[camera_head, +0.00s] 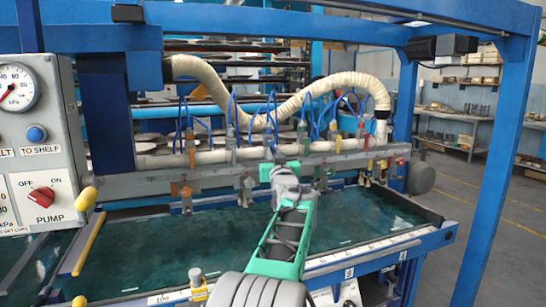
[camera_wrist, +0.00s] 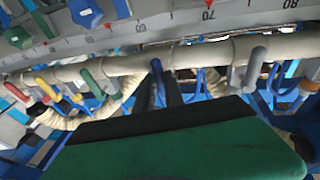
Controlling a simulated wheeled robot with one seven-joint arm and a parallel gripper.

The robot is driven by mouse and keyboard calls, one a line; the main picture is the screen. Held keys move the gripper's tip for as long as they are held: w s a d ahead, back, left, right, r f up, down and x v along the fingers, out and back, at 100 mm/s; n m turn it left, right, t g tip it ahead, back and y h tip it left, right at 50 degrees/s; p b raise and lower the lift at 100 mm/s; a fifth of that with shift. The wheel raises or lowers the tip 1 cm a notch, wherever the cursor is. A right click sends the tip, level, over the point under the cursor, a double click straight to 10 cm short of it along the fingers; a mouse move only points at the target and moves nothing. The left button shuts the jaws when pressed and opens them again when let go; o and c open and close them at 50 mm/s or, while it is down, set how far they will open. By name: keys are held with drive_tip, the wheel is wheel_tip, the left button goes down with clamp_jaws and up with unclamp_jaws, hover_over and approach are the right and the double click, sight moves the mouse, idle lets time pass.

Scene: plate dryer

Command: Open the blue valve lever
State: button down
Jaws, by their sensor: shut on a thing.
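The blue valve lever (camera_wrist: 157,68) sits on the pale pipe (camera_wrist: 200,56) at the middle of the wrist view. My gripper (camera_wrist: 161,88) has its dark fingers closed around the lever's free end, below the pipe in that picture. In the head view my gripper (camera_head: 278,172) is up at the valve row, in front of the bar. The blue lever (camera_head: 268,134) shows there just above it, small, with its lower end hidden by my gripper.
A green lever (camera_head: 302,133) and a grey lever (camera_head: 231,139) flank the blue one closely. Red, yellow and orange levers lie further out. A ribbed hose (camera_head: 210,78) arches above. The dark green bed (camera_head: 150,245) lies below. A control panel (camera_head: 40,140) stands left.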

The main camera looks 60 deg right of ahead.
drive_tip(key=c, duration=1.4)
unclamp_jaws()
drive_tip(key=shift+c, duration=0.2)
drive_tip(key=b+v, duration=0.1)
drive_tip(key=v, duration=0.6)
drive_tip(key=shift+s+a, duration=0.25)
drive_tip(key=shift+a, duration=0.05)
drive_tip(key=shift+f, duration=0.1)
